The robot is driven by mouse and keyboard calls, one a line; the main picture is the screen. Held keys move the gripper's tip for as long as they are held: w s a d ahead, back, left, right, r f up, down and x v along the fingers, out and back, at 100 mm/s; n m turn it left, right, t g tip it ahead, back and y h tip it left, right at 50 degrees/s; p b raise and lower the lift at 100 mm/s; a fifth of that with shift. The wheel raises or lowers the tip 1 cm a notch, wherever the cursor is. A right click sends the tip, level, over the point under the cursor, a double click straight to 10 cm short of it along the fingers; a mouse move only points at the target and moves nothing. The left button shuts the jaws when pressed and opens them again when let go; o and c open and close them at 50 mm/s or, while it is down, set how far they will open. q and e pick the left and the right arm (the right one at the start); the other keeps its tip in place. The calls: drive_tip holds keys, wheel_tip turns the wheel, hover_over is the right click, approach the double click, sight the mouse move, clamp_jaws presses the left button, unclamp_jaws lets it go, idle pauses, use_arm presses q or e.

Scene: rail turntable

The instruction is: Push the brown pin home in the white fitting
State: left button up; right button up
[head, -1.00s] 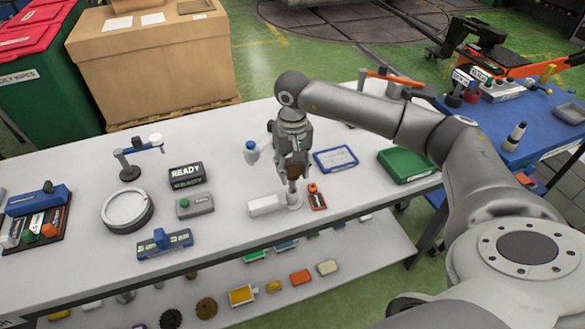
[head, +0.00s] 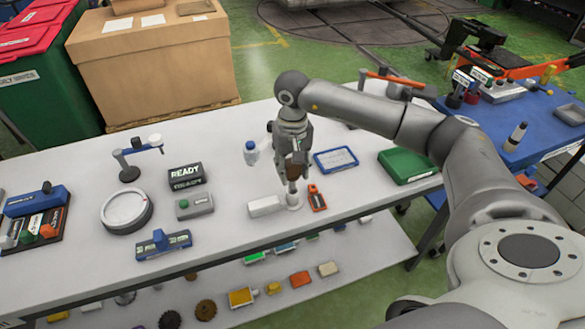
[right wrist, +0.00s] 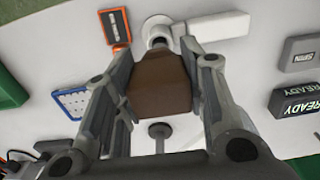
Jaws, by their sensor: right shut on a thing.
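My right gripper (right wrist: 158,82) is shut on the brown pin (right wrist: 160,88), whose wide brown block fills the space between the fingers. In the head view the brown pin (head: 295,172) shows as a small patch, partly covered by my gripper (head: 292,166). The white fitting (head: 294,203) stands on the table directly below it. In the right wrist view the white fitting (right wrist: 157,23) is a round collar just beyond the pin's far end. The pin's lower end appears to be at the collar, but I cannot tell how deep it sits. My left gripper is not in view.
The table's front edge is close.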

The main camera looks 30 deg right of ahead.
sight(293, 188)
drive_tip(key=shift+b, duration=0.3)
drive_tip(key=shift+f+b, duration=2.35)
drive_tip(key=shift+f, duration=0.4)
drive_tip(key=o, duration=1.3)
drive_tip(key=shift+r, duration=0.3)
wheel_tip(293, 188, up, 11)
drive_tip(key=shift+r, duration=0.2)
